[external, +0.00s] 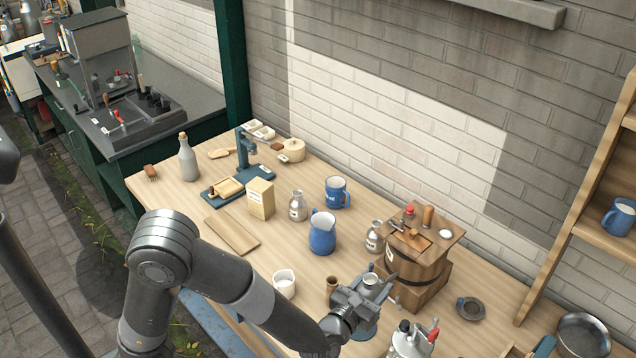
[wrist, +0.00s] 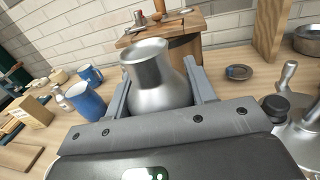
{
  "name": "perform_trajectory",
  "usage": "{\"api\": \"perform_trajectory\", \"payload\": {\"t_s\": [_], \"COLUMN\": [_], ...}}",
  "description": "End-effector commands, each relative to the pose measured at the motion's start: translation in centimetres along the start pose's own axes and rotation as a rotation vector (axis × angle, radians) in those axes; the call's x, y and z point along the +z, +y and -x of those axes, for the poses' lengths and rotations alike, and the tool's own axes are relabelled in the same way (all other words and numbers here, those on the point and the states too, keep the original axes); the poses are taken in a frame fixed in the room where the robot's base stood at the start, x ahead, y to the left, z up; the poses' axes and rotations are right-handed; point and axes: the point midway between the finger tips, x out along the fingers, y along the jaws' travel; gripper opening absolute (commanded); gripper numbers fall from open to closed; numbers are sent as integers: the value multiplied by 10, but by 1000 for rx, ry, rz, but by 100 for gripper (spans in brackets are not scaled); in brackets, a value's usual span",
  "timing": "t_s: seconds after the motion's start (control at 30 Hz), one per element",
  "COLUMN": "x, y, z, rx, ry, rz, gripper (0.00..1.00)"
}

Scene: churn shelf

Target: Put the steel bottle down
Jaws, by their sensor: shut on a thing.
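My gripper (external: 374,287) is shut on a steel bottle (wrist: 158,82), a silver vessel with a wide flared mouth and rounded body. In the wrist view the bottle stands between the two fingers, roughly upright. In the external view its mouth (external: 371,281) shows between the jaws, at the front of the wooden table (external: 240,305). The bottle's base is hidden, so I cannot tell whether it touches the table. Two similar small steel bottles stand on the table: one (external: 298,208) left of the blue pitcher, one (external: 374,239) beside the wooden churn.
The wooden churn (external: 408,278) stands just behind my gripper. A blue pitcher (external: 322,234), a white cup (external: 284,284) and a brown cup (external: 331,284) are to the left. A steel kettle-like vessel (external: 410,343) is close in front on the right, and a small grey dish (external: 471,308) lies farther right.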

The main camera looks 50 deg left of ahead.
Motion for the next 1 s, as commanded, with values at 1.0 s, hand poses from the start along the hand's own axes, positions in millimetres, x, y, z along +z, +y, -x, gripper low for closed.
{"api": "perform_trajectory", "payload": {"t_s": [1.0], "x": [139], "y": [82], "z": [-71], "rx": [232], "ry": [3], "rz": [1], "gripper": [20]}}
